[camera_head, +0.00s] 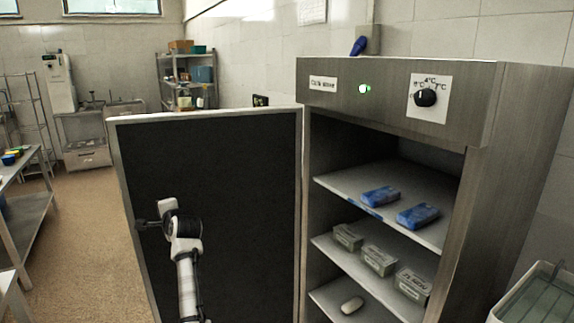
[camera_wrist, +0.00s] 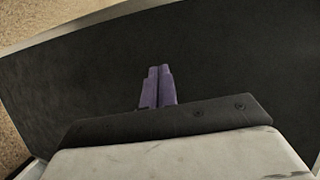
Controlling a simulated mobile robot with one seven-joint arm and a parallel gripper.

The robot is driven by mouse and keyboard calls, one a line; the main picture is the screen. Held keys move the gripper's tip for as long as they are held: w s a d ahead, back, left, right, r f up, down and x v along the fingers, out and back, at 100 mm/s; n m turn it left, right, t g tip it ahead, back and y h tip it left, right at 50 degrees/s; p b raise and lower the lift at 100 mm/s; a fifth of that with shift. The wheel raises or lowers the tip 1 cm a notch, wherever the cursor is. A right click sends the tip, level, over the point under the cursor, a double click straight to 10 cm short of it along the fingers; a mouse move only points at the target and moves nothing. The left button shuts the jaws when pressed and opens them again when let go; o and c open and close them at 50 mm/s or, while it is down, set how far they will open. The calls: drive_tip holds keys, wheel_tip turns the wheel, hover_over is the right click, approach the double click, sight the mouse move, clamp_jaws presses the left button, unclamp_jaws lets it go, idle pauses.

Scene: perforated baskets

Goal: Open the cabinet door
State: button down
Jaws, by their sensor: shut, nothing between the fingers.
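The cabinet (camera_head: 400,98) is a grey metal unit with a temperature dial and a small green light on its top panel. Its door (camera_head: 255,200) is swung wide open to the left, with the dark inner face towards me. My arm reaches up in front of that inner face. My gripper (camera_head: 145,225) is by the door's left part in the head view; its fingertips are hard to make out there. In the wrist view the purple fingers of my gripper (camera_wrist: 158,85) are together and empty, against the dark inner face of the door (camera_wrist: 230,60). Contact cannot be told.
Inside the cabinet, blue packs (camera_head: 418,215) lie on the upper shelf, grey boxes (camera_head: 379,260) on the middle one and a pale item (camera_head: 352,304) below. A metal table (camera_head: 30,205) stands at left. A glass-like bin (camera_head: 540,300) is at lower right. Brown floor (camera_head: 85,230) is clear left of the door.

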drive_tip(key=s+d+r, duration=0.1)
drive_tip(key=s+d, duration=0.2)
drive_tip(key=s, duration=0.4)
drive_tip(key=shift+s+r, duration=0.2)
drive_tip(key=shift+r, duration=0.15)
drive_tip(key=shift+d, duration=0.15)
